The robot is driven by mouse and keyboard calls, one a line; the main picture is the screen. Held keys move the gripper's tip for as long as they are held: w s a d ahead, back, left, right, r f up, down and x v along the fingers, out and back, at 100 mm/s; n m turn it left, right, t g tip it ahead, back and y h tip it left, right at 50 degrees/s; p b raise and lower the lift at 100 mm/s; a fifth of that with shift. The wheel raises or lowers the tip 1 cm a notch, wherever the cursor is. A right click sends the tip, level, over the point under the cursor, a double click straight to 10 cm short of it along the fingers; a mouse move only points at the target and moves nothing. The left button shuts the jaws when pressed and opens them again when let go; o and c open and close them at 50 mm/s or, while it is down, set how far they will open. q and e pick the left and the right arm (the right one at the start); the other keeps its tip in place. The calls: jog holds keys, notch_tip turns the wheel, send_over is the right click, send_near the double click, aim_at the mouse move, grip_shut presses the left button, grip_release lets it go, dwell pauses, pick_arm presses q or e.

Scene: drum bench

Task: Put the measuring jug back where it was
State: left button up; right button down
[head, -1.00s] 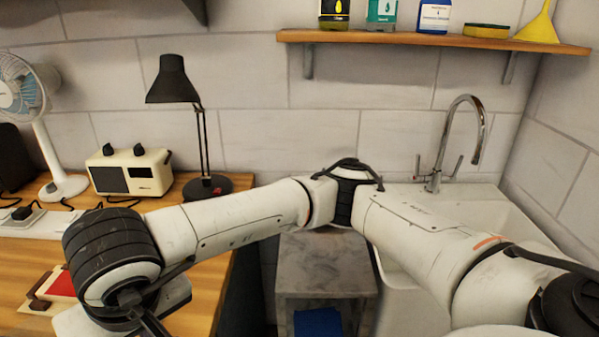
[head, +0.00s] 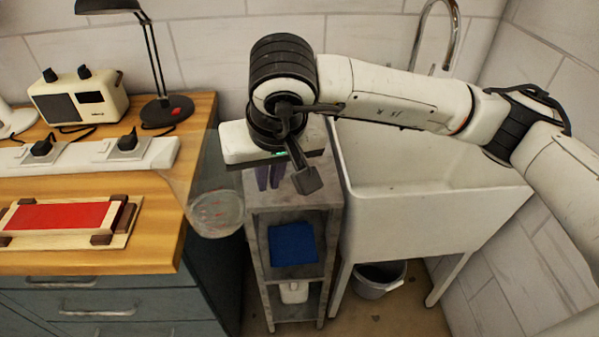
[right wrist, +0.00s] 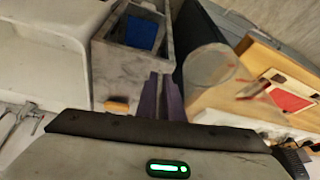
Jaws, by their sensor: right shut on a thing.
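The measuring jug (head: 215,213) is clear with red markings. In the head view it hangs in the air at the right edge of the wooden bench, left of my right gripper. My right gripper (head: 268,176) is above the grey shelf unit. Its purple fingers (right wrist: 162,98) are close together in the right wrist view, with the jug (right wrist: 210,68) just right of them. The gripper is shut on the jug; the exact grip point is hard to make out. My left gripper is in neither view.
The grey shelf unit (head: 255,222) holds a blue item (head: 292,244). A white sink (head: 400,215) stands to its right, with a bucket (head: 378,279) below. The bench (head: 150,205) carries a red-topped board (head: 60,216), a power strip (head: 85,153), a radio (head: 80,100) and a lamp (head: 165,108).

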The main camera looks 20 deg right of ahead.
jog(key=w+d+r+m+h+b, duration=0.1)
jog(key=w+d+r+m+b, duration=0.15)
jog(key=w+d+b, duration=0.85)
jog(key=shift+m, duration=0.35)
jog(key=d+f+p, duration=0.1)
jog(key=d+f, duration=0.1)
jog(key=f, duration=0.1)
jog(key=w+d+f+p, duration=0.1)
jog(key=d+f, duration=0.1)
jog(key=f, duration=0.1)
jog(key=w+d+f+p, duration=0.1)
jog(key=d+f, duration=0.1)
jog(key=f, duration=0.2)
jog(key=shift+d+p, duration=0.3)
jog(key=shift+p, duration=0.1)
jog(key=shift+f, duration=0.3)
jog(key=shift+f, duration=0.2)
jog(key=c, duration=1.9)
grip_release()
